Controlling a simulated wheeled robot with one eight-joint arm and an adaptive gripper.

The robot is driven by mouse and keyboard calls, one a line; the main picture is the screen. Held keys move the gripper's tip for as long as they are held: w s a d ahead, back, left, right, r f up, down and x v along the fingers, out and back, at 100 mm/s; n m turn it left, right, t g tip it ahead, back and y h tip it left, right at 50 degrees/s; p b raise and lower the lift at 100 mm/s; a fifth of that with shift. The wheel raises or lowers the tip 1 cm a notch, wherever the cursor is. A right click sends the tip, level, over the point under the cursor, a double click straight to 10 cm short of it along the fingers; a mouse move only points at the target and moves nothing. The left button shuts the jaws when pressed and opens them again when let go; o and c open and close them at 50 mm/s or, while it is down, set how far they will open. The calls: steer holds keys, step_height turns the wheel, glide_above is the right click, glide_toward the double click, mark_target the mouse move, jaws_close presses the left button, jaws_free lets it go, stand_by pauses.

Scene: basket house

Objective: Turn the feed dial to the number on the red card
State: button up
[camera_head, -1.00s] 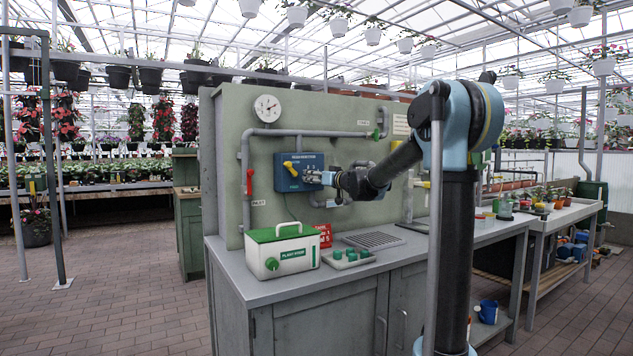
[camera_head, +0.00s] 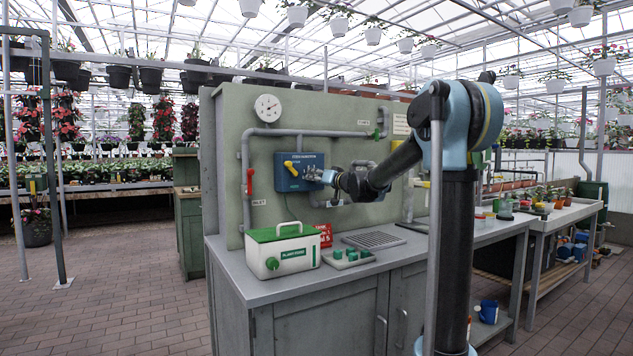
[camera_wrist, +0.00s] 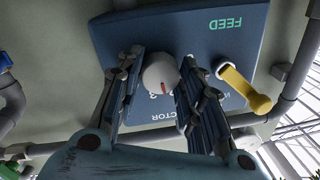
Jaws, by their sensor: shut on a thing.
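The feed dial (camera_wrist: 160,73) is a round white knob with a red mark, on the blue feed box (camera_wrist: 120,40). In the head view the blue box (camera_head: 287,183) is fixed to the green panel, and the arm hides the dial. My gripper (camera_wrist: 161,66) is shut on the dial, with one finger on each side of it. In the head view my gripper (camera_head: 320,177) reaches the box's right side.
A yellow lever (camera_wrist: 245,90) sticks out of the feed box beside my gripper. Grey pipes (camera_head: 245,180) and a red-handled valve (camera_head: 249,181) flank it. A white box with green lid (camera_head: 285,250) and a tray of green knobs (camera_head: 348,257) stand on the bench below.

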steer(key=m, duration=0.5)
steer(key=shift+d+m, duration=0.1)
steer(key=shift+m, duration=0.3)
steer(key=m+t, duration=0.1)
steer(key=m, duration=0.4)
steer(key=shift+f+m, duration=0.1)
steer(key=shift+m, duration=0.3)
steer(key=m+h, duration=0.1)
steer(key=m, duration=0.4)
steer(key=m+t, duration=0.1)
steer(key=m, duration=0.5)
steer(key=shift+s+h, duration=0.15)
steer(key=shift+h, duration=0.25)
steer(key=o, duration=1.1)
steer(key=shift+c, duration=0.2)
steer(key=shift+a, duration=0.2)
steer(key=shift+d, duration=0.1)
steer(key=v, duration=1.1)
steer(key=shift+s+d+f, duration=0.15)
steer(key=shift+s+d, duration=0.1)
